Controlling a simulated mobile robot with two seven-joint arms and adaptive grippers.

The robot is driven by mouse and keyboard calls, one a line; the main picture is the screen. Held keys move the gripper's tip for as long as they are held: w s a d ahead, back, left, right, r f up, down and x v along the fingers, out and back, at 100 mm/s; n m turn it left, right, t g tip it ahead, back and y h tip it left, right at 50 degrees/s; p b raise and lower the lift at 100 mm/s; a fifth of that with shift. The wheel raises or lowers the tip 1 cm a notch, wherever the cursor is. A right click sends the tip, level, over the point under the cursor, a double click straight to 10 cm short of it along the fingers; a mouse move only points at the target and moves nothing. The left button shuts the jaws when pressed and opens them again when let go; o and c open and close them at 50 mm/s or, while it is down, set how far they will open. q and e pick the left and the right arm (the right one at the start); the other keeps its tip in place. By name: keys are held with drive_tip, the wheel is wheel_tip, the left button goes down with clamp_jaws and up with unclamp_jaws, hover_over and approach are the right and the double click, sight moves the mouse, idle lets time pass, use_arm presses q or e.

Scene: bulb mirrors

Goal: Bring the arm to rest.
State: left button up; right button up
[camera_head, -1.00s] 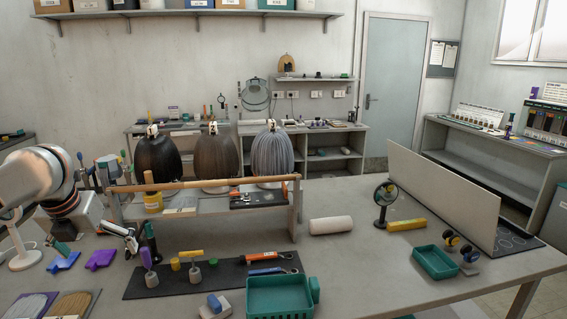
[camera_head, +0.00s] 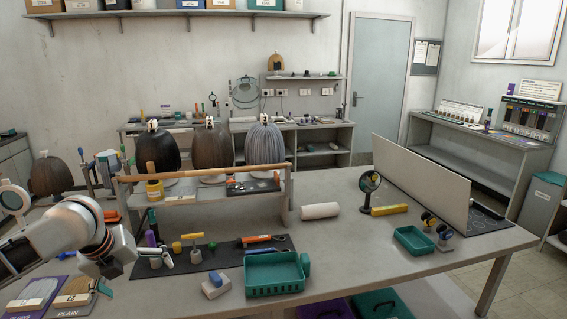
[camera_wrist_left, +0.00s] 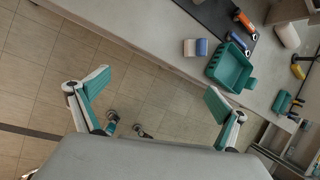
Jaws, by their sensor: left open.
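My left arm comes in from the left in the head view, and its gripper (camera_head: 105,287) is low at the near left of the workbench, partly hidden behind its own wrist. In the left wrist view both teal-padded fingers of the gripper (camera_wrist_left: 156,96) are spread wide with nothing between them. Floor tiles (camera_wrist_left: 45,75) show beyond the fingers, and the bench edge lies above them in that view. My right gripper is in neither view.
The bench (camera_head: 345,260) bears a dark tool mat (camera_head: 222,258), a teal basket (camera_head: 275,275), a blue-and-white block (camera_head: 215,286) and brush boards (camera_head: 75,292) near the arm. A wooden-railed rack (camera_head: 205,172) with wigs stands behind.

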use_arm(q)
drive_tip(key=s+d+f+n+t+h, duration=0.1)
drive_tip(key=s+d+f+n+h, duration=0.1)
drive_tip(key=d+f+n, duration=0.6)
drive_tip(key=s+d+f+n+t+h, duration=0.2)
drive_tip(key=s+d+f+n, duration=0.15)
drive_tip(key=d+f, duration=0.75)
drive_tip(key=s+a+f+n+t+y, duration=0.1)
drive_tip(key=s+f+n, duration=0.5)
drive_tip(key=s, duration=0.3)
drive_tip(key=s+a+f+n+t+y, duration=0.1)
drive_tip(key=s+f+n, duration=0.6)
drive_tip(key=s, duration=0.2)
drive_tip(key=shift+f+y, duration=0.25)
drive_tip(key=shift+y, duration=0.05)
drive_tip(key=shift+n, duration=0.25)
